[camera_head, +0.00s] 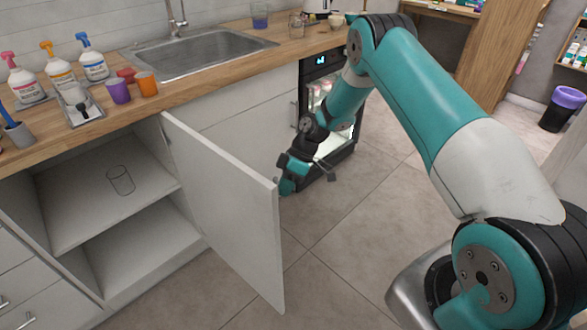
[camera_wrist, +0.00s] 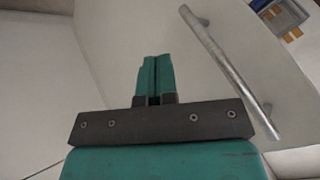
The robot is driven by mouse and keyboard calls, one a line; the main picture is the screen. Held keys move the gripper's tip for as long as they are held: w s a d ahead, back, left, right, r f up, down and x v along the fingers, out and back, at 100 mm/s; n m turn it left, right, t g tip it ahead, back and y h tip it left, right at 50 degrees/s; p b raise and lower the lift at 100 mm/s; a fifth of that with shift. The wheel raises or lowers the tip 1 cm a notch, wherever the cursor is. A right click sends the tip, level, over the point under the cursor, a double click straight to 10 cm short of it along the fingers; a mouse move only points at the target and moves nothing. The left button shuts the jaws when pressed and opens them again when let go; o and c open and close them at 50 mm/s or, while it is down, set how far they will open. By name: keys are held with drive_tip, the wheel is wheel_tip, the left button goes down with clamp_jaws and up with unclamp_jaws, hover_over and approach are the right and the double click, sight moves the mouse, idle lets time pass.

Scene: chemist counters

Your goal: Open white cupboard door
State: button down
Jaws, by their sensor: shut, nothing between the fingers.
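The white cupboard door (camera_head: 228,205) stands swung far out from the cabinet in the head view. Behind it the cupboard is exposed, with a shelf (camera_head: 85,195) and a clear glass (camera_head: 120,180) on it. My gripper (camera_wrist: 157,62) is shut and empty, its teal fingers together in the wrist view. In the head view it is low beside the door's free edge, on the outer-face side, with its tips partly hidden by the door. A metal bar handle (camera_wrist: 232,70) on a white panel shows right of the fingers in the wrist view, apart from them.
A wooden counter (camera_head: 215,95) above holds a sink (camera_head: 200,52), pump bottles and cups. A lit glass-fronted appliance (camera_head: 330,100) stands behind my arm. A dark bin (camera_head: 562,108) is at far right. Tiled floor (camera_head: 345,240) in front of the door is clear.

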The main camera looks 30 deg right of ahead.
drive_tip(key=shift+s+a+p, duration=0.25)
drive_tip(key=shift+s+a, duration=0.35)
drive_tip(key=shift+s, duration=0.25)
drive_tip(key=shift+s+a+p, duration=0.25)
drive_tip(key=shift+s+a, duration=0.3)
drive_tip(key=shift+s, duration=0.25)
